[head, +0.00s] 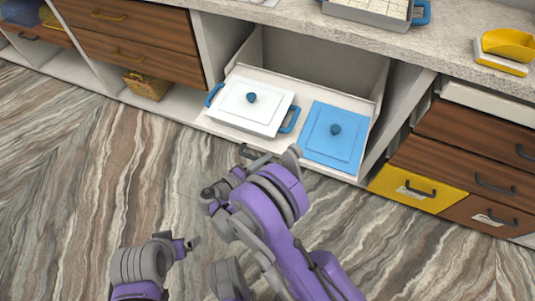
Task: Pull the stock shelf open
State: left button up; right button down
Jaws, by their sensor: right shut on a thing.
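The stock shelf (272,140) is a pale, low pull-out shelf in the open bay under the counter. It bears a white lidded container with blue handles (238,108) and a flat blue lidded container (330,138). A dark handle (246,151) shows at the shelf's front edge. My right gripper (250,160) is at this handle and shut on it, with its fingers partly hidden by its own wrist. My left gripper (193,243) hangs low over the floor, apart from everything; its jaws are too small to read.
Wooden drawers (135,50) stand left of the bay, with a basket (147,85) beneath. A yellow drawer (415,190) and brown drawers stand to the right. A tray (370,14) and a yellow scoop (508,44) are on the counter. The striped floor in front is clear.

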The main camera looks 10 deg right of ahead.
pick_arm(q)
jog(key=shift+s+a+f, duration=0.1)
jog(key=shift+s+a, duration=0.15)
jog(key=shift+s, duration=0.1)
pick_arm(e)
jog(key=shift+s+a, duration=0.5)
jog(key=shift+s, duration=0.2)
jog(key=shift+s+a, duration=0.45)
jog(key=shift+s, duration=0.25)
jog(key=c, duration=0.8)
grip_release()
pick_arm(q)
jog(key=shift+s+a, duration=0.1)
